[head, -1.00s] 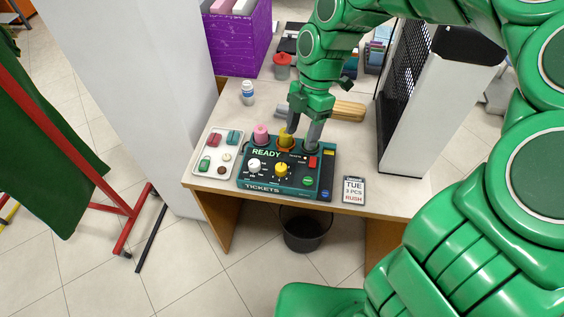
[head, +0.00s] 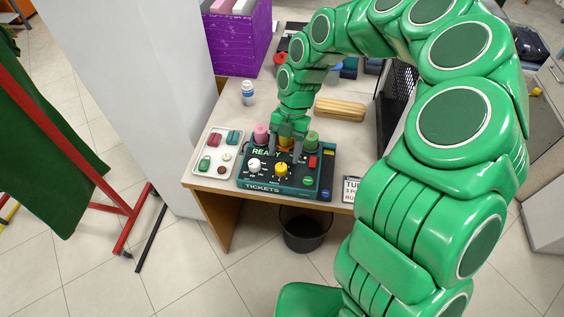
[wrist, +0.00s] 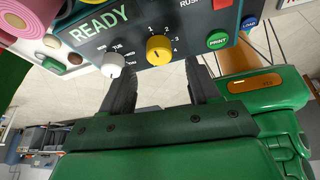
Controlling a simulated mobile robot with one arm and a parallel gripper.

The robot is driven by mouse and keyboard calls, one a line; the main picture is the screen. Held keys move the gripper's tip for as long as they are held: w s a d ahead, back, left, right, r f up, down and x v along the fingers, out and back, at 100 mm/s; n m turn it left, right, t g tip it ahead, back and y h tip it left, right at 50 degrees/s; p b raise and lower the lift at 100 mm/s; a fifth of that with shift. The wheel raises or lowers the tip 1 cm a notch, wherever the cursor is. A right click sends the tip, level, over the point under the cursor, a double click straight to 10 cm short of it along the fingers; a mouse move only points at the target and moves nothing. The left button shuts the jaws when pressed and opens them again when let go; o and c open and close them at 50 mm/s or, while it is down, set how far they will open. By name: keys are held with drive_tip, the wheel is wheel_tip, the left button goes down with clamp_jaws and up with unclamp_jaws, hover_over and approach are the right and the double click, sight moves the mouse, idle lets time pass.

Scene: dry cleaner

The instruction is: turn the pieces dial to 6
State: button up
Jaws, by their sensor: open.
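The dark green ticket machine (head: 286,190) lies at the table's front edge, its panel reading READY and TICKETS. Its yellow dial (head: 281,170), with small numbers around it, also shows in the wrist view (wrist: 160,48); I cannot tell its setting surely. A white dial (head: 254,165) sits to its left, and it shows in the wrist view (wrist: 113,65) with day-like labels. My gripper (head: 287,155) is over the machine's rear part, fingers down. In the wrist view my gripper (wrist: 160,72) is open and empty, its two fingers on either side below the yellow dial, not seen touching it.
Pink (head: 261,133) and green (head: 311,138) spools stand at the machine's back; an orange-yellow one is partly behind my gripper. A button tray (head: 205,168) lies left. A partly hidden ticket card (head: 350,185) lies right. A wooden brush (head: 340,108) lies behind.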

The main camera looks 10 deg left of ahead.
sight(281, 167)
drive_tip(key=shift+x, duration=2.25)
drive_tip(key=shift+c, duration=0.3)
drive_tip(key=c, duration=1)
